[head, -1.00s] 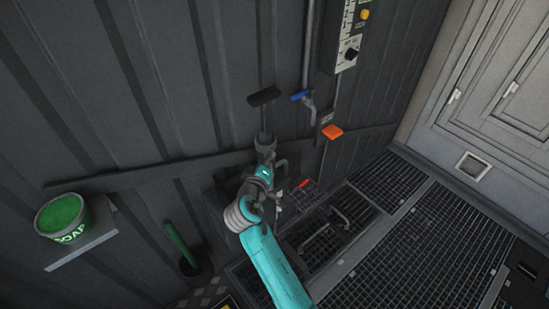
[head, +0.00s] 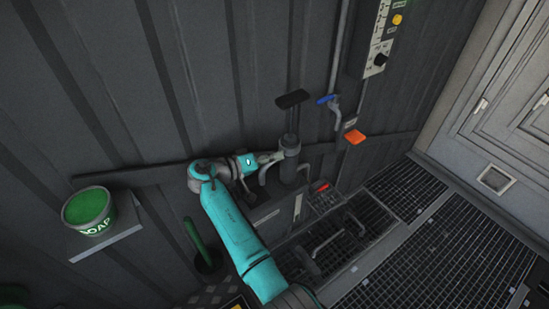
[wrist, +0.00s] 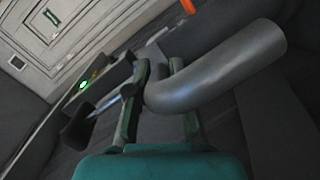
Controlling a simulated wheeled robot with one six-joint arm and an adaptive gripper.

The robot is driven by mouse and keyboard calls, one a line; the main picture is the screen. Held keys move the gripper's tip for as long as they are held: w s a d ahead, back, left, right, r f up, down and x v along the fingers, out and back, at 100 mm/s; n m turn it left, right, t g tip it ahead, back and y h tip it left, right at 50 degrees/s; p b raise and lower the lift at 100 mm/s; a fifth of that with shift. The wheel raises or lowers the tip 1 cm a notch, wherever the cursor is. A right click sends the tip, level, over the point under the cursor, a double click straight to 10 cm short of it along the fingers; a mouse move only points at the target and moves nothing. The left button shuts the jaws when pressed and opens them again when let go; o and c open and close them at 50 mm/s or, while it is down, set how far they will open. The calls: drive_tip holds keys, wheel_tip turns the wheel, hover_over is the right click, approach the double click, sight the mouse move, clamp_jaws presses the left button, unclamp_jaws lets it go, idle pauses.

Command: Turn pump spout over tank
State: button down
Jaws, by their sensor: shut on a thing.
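The hand pump (head: 290,166) is a dark grey upright cylinder by the wall, with a black-gripped handle (head: 292,99) on top. The handle's black grip also shows in the wrist view (wrist: 77,126). The spout is a curved grey pipe (wrist: 225,66), bent near my fingers and running to the upper right in the wrist view. My gripper (wrist: 160,72) is shut on the spout near its bend, with a finger either side. In the head view my gripper (head: 269,158) meets the pump's left side near its top. I cannot tell which box below is the tank.
A green soap bucket (head: 88,210) sits on a wall shelf at left. A blue-levered valve (head: 328,100), an orange piece (head: 355,137) and a control panel (head: 381,35) are on the wall to the right. Grating (head: 435,240) covers the open floor at right.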

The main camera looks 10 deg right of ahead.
drive_tip(key=shift+w+r+g, duration=0.1)
drive_tip(key=shift+w+g, duration=0.05)
drive_tip(key=shift+g, duration=0.25)
drive_tip(key=c, duration=1)
unclamp_jaws()
drive_tip(key=shift+c, duration=0.2)
drive_tip(key=v, duration=1.2)
